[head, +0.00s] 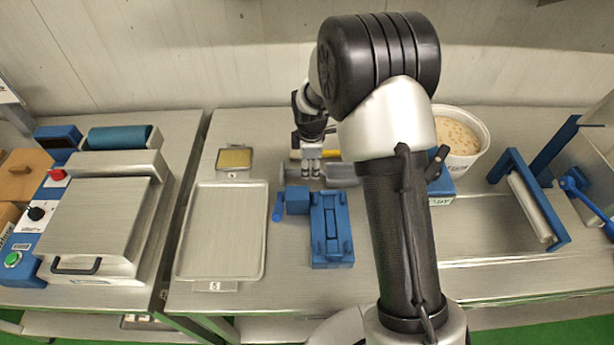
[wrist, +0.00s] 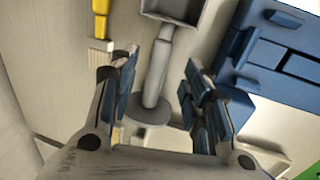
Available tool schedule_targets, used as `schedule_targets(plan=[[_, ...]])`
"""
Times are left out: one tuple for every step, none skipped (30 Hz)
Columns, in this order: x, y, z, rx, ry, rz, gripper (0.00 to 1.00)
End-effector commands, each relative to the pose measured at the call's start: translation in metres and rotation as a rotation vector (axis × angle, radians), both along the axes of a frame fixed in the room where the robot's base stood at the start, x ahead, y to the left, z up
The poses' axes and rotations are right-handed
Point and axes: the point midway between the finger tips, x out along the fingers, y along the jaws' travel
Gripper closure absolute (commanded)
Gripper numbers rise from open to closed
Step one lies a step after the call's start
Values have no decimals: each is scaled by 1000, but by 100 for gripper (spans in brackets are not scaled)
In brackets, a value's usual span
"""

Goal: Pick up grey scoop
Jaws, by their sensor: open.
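The grey scoop lies on the steel table. In the wrist view its pan (wrist: 172,10) is at the top edge, and its handle (wrist: 157,68) runs down to a round grey end disc. My gripper (wrist: 157,80) is open, with one finger on each side of the handle in that picture. I cannot tell how far above the handle the fingertips are. In the head view the scoop (head: 342,173) shows partly, beside and under my gripper (head: 311,172), which points down.
A yellow-handled tool (wrist: 101,18) lies left of the scoop. A blue fixture (head: 331,232) stands in front. A steel tray (head: 222,232) and a small tray of yellow stuff (head: 235,158) are left. A white tub (head: 480,135) stands right, beyond my arm.

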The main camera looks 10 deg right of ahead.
Motion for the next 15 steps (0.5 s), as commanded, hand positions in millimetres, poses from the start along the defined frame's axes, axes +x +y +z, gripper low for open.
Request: schedule_targets(plan=[[1, 0, -6, 0, 1, 0, 56], [1, 0, -8, 0, 0, 0, 56], [2, 0, -9, 0, -1, 0, 56], [2, -1, -10, 0, -1, -1, 56], [2, 0, -11, 0, -1, -1, 56], [3, 0, -13, 0, -1, 0, 56], [3, 0, -14, 0, -1, 0, 56], [4, 0, -17, 0, 0, 0, 56], [4, 1, -22, 0, 1, 0, 56], [5, 1, -26, 0, 1, 0, 56], [6, 1, -30, 0, 1, 0, 56], [8, 2, -37, 0, 1, 0, 56], [9, 2, -42, -1, 2, 0, 56], [10, 3, -47, -1, 2, 0, 56], [11, 2, -52, -1, 2, 0, 56]])
